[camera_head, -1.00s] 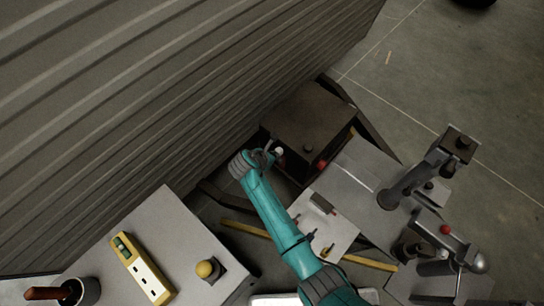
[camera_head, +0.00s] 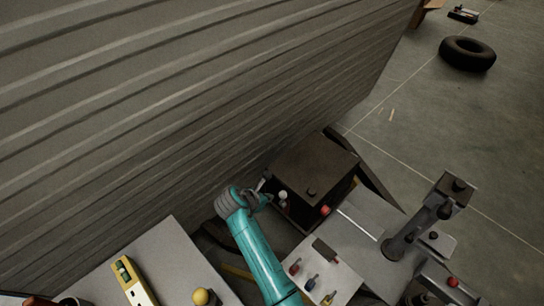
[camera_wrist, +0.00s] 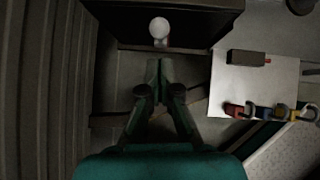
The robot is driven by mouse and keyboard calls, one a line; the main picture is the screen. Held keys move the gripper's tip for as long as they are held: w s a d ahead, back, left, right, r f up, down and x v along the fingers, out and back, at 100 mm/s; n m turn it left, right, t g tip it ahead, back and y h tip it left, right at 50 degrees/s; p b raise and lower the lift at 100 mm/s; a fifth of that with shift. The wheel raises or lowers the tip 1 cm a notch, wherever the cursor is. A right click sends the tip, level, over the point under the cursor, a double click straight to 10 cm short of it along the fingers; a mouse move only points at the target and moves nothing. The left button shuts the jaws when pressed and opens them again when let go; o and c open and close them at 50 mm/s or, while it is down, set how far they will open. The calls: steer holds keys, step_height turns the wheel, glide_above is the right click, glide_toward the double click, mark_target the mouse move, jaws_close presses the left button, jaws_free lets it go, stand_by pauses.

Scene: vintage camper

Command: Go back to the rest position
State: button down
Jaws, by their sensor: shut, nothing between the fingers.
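My teal arm reaches up from the bottom of the head view. Its end, my gripper (camera_head: 266,186), is beside a dark box (camera_head: 313,168) near the ribbed wall. In the wrist view my gripper (camera_wrist: 160,68) points up the picture with its fingers together and nothing between them. A white round knob (camera_wrist: 159,28) on the dark box's near side is just beyond the fingertips, apart from them in the picture. The same knob shows in the head view (camera_head: 283,195).
A ribbed wall (camera_head: 150,110) fills the left. A white board (camera_head: 322,270) with small coloured items lies right of my arm. A metal post (camera_head: 420,222) stands farther right. A tyre (camera_head: 467,54) lies on open floor.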

steer(key=s+d+f+m+t+y, duration=0.1)
steer(key=s+d+f+m+y, duration=0.3)
steer(key=s+d+f, duration=0.6)
steer(key=s+d+m+t+y, duration=0.1)
steer(key=s+d+m, duration=0.25)
steer(key=s, duration=0.45)
steer(key=s+d+m+t, duration=0.15)
steer(key=s+m, duration=0.25)
steer(key=s, duration=0.5)
steer(key=s+d+r+m+t+y, duration=0.15)
steer(key=s+d+r+m, duration=0.25)
steer(key=s+r+m, duration=0.65)
steer(key=s+r+m+t, duration=0.1)
steer(key=s+r+m, duration=0.2)
steer(key=r, duration=0.6)
steer(key=s+d+r+m+t+h, duration=0.1)
steer(key=s+r+m+t, duration=0.1)
steer(key=s+r, duration=0.6)
steer(key=shift+s+d+r+m, duration=0.25)
steer(key=shift+r+m, duration=0.3)
steer(key=shift+m, duration=0.05)
